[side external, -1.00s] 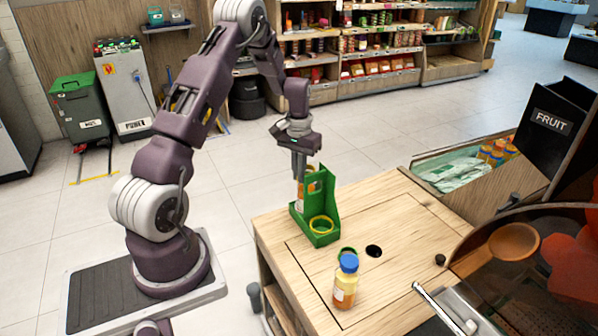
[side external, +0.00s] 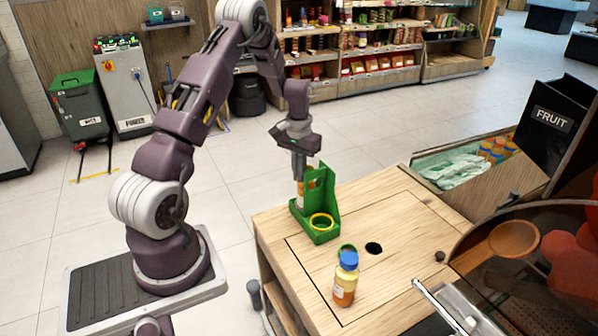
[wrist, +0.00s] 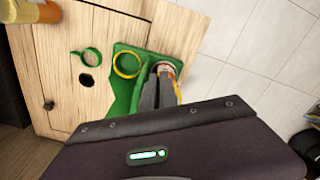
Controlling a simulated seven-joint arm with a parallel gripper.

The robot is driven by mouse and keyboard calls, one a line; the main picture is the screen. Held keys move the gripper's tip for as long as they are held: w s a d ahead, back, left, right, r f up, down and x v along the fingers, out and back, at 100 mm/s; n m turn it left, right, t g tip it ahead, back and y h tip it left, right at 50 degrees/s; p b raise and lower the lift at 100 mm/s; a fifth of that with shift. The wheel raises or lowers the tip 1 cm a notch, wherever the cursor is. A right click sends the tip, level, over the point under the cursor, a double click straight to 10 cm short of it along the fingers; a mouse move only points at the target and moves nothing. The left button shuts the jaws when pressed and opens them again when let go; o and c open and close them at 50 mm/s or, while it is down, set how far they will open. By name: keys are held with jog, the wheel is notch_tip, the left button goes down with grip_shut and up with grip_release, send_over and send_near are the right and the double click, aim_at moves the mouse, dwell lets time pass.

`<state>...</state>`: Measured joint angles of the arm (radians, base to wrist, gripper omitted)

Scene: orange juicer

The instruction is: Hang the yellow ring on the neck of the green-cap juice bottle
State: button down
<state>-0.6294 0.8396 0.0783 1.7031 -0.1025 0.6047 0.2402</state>
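The yellow ring (side external: 321,222) lies at the front of a green holder (side external: 331,206) on the wooden counter; it also shows in the wrist view (wrist: 127,65). An orange juice bottle (side external: 304,198) stands in the holder behind the ring, partly hidden. Its cap colour cannot be made out. My gripper (side external: 299,178) points down at the top of this bottle. In the wrist view its dark fingers (wrist: 160,80) overlap the bottle top (wrist: 166,68). Whether they grip it is unclear.
A blue-cap juice bottle (side external: 345,282) stands near the counter's front, with a green ring (wrist: 90,55) behind it. A dark round hole (side external: 373,249) is in the counter. A metal handle (side external: 440,305) and a clear cover are at right. The counter's right-back part is clear.

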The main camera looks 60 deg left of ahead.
jog(key=shift+f, duration=0.4)
dwell(0.4)
jog(key=c, duration=1.6)
grip_release()
jog(key=shift+o, duration=0.3)
jog(key=o, duration=0.4)
jog(key=shift+c, duration=0.2)
jog(key=shift+r, duration=0.1)
jog(key=shift+r, duration=3.45)
